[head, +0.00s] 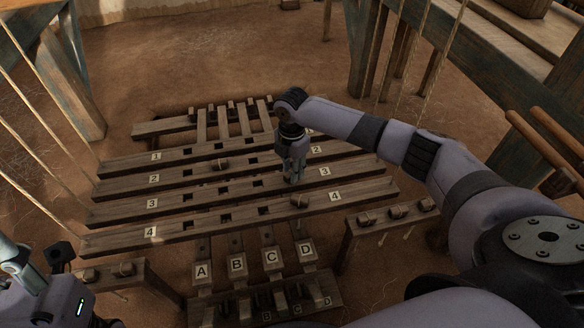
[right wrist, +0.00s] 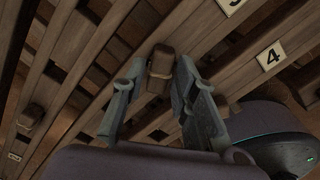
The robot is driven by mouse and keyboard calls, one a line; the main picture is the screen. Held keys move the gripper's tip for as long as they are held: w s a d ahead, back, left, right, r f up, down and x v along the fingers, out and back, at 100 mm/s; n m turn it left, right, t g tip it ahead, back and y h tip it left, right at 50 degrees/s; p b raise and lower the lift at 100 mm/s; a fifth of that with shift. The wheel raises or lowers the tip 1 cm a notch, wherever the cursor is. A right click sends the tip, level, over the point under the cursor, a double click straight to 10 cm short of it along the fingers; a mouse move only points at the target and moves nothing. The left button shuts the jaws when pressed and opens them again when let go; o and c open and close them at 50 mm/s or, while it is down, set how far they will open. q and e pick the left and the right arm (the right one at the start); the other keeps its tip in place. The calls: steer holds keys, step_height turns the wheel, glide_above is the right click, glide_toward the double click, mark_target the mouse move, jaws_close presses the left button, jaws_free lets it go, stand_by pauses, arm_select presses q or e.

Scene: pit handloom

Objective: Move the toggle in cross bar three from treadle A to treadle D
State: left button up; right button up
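Cross bar three (head: 205,195) runs across the loom between cross bars two (head: 200,171) and four (head: 205,223). Its slots toward A, B and C look dark and empty. My right gripper (head: 293,178) points down over the bar's D end. In the right wrist view a twine-wrapped wooden toggle (right wrist: 158,70) sits on bar three between the fingers (right wrist: 160,85), with narrow gaps on both sides; the fingers look open. How deep it sits is hidden. Treadle A (head: 202,272) and treadle D (head: 306,250) lie below. My left gripper (head: 22,268) is partly in view at the left edge.
Another toggle (head: 221,165) stands on bar two toward B, and one (head: 299,201) on bar four toward D. Spare toggles lie on a small right bench (head: 378,224) and left bench (head: 108,272). Ropes hang at both sides.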

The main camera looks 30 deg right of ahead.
steer(key=shift+o, duration=1.3)
steer(key=shift+r, duration=0.1)
step_height(320, 180, up, 12)
